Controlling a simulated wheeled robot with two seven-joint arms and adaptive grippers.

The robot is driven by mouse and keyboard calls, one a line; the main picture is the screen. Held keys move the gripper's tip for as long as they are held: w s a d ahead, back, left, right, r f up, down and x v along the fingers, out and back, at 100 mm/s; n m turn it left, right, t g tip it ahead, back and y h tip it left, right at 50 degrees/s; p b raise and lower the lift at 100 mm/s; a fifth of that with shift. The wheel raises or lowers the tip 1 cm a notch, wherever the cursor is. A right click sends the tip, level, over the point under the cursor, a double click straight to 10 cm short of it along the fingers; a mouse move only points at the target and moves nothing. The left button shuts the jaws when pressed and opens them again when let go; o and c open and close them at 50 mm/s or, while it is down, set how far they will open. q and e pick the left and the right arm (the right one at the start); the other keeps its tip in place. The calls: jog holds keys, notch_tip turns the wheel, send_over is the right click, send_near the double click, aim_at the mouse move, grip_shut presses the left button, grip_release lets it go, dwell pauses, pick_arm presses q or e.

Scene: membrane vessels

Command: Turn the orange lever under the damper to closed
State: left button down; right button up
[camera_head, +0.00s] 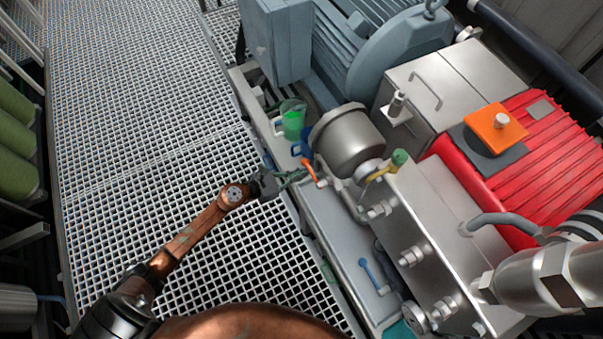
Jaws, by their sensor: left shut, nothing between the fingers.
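The damper (347,140) is a rounded steel vessel standing beside the steel pump block. The orange lever (309,171) shows as a short bar just below and left of the damper. My left gripper (300,176) reaches in from the left, and its shut fingertips are close to the lever. I cannot tell whether they touch it. Nothing shows between the fingers. The lever's pivot end is partly hidden near the damper. My right gripper is not in view.
A green cup-like container (292,122) and a blue handle (301,149) sit close above the gripper. A blue lever (372,273) is lower on the steel base. A yellow handle (380,172) is right of the damper. Open grating (150,110) lies left.

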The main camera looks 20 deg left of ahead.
pick_arm(q)
jog(key=shift+r+m+t+y, duration=0.3)
jog(key=shift+r+m, duration=0.3)
jog(key=shift+r, duration=0.25)
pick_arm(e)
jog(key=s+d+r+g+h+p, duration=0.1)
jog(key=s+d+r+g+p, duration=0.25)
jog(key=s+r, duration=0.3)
pick_arm(q)
jog(key=s+d+r+m+t+y+p, duration=0.2)
jog(key=r+m, duration=0.4)
jog(key=m, duration=0.5)
jog(key=shift+s+d+r+t+p, duration=0.2)
jog(key=shift+s+d+t+p, duration=0.7)
jog(key=shift+d+t, duration=0.45)
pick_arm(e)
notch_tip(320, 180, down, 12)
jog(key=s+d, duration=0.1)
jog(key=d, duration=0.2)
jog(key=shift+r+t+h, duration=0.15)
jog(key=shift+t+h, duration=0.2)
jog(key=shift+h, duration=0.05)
pick_arm(q)
jog(key=shift+w, duration=0.1)
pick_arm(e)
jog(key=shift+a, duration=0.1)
